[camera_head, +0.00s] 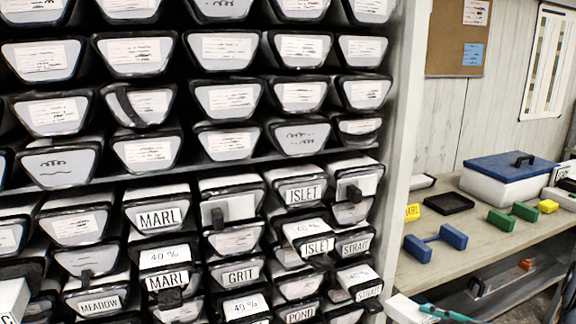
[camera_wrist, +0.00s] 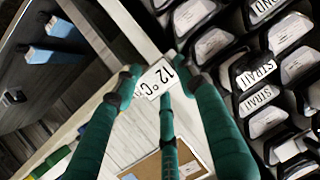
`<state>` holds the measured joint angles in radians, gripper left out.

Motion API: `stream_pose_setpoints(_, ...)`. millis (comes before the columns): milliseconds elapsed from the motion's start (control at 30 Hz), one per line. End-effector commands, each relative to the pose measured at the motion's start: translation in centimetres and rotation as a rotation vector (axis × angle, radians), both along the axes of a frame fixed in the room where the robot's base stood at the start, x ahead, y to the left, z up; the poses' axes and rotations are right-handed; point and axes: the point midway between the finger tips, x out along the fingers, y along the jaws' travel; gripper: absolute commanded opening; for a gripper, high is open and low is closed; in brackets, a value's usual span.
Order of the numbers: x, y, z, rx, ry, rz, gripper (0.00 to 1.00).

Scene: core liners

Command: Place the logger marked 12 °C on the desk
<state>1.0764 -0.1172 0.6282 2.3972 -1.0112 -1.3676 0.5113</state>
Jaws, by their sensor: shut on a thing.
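In the wrist view, my gripper (camera_wrist: 158,77) has green fingers closed around a small piece with a white label reading 12 °C, the logger (camera_wrist: 155,79). The fingers hide much of its body. The desk (camera_head: 462,222) stands at the right in the head view, beyond the rack's upright. A teal piece (camera_head: 443,313) shows at the lower edge of the head view, in front of the desk; I cannot tell whether it is part of my gripper. The logger's label cannot be read in the head view.
The rack (camera_head: 400,130) of labelled core liners fills the left of the head view. On the desk are a black tray (camera_head: 447,203), a blue dumbbell-shaped piece (camera_head: 436,240), a green one (camera_head: 512,214), a yellow block (camera_head: 547,206) and a blue-lidded box (camera_head: 508,180). Bare desktop lies between them.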

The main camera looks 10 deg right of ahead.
Motion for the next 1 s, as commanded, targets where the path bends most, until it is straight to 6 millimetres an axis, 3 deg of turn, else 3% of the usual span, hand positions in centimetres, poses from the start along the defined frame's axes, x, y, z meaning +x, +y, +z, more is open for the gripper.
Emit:
stream_pose_setpoints(100,-1.4,3.5,-1.1,0.004,0.003,0.076,0.00)
stream_pose_setpoints(267,-3.1,7.5,-2.2,0.005,0.003,0.163,0.00)
stream_pose_setpoints(667,-4.2,10.0,-3.0,-0.001,0.002,0.222,0.00)
stream_pose_setpoints(1000,-7.8,18.4,-5.6,0.001,0.003,0.409,0.00)
